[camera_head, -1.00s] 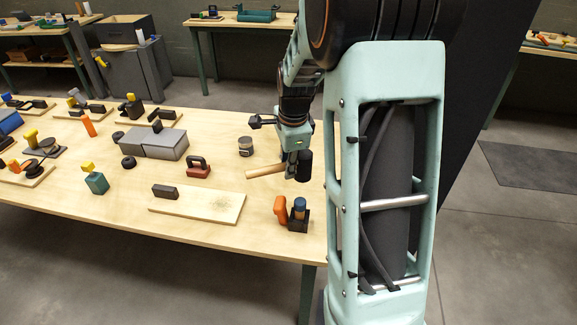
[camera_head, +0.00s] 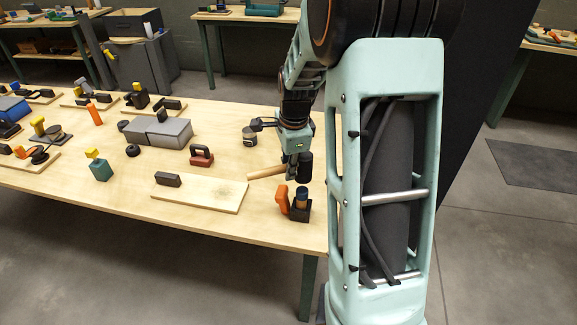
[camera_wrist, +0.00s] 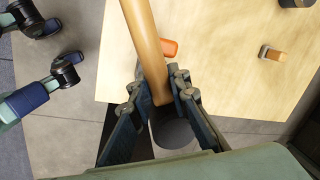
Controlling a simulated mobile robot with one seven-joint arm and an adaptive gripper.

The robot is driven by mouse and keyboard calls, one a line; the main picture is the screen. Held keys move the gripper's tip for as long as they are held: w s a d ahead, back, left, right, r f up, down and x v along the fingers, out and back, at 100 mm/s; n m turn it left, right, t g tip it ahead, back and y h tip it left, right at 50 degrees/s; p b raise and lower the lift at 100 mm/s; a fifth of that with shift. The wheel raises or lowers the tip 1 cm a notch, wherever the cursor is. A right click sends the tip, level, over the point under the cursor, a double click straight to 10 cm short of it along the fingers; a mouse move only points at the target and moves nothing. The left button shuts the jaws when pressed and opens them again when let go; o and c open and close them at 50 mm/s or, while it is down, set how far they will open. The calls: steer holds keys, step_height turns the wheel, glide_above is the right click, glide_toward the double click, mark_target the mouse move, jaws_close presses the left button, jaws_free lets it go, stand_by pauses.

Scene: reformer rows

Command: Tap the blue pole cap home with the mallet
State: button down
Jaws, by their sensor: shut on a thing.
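The mallet has a pale wooden handle (camera_head: 266,172) and a black cylindrical head (camera_head: 305,166). My gripper (camera_head: 291,174) is shut on the handle close to the head. In the wrist view, the handle (camera_wrist: 148,45) runs up between the fingers (camera_wrist: 160,97), and the dark head (camera_wrist: 174,133) is below them, partly hidden. The blue cap (camera_head: 302,193) sits upright in a black block (camera_head: 301,211) near the table's front right corner. The mallet head is just above it in the head view, with a small gap in the picture. How far the cap is seated I cannot tell.
An orange piece (camera_head: 283,200) stands against the block's left side and also shows in the wrist view (camera_wrist: 169,47).

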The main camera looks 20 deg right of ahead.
step_height(320, 180, down, 6)
steer(key=b, duration=0.5)
steer(key=shift+r+p, duration=2.25)
steer(key=shift+r, duration=0.45)
steer(key=shift+f, duration=0.1)
steer(key=shift+r, duration=0.25)
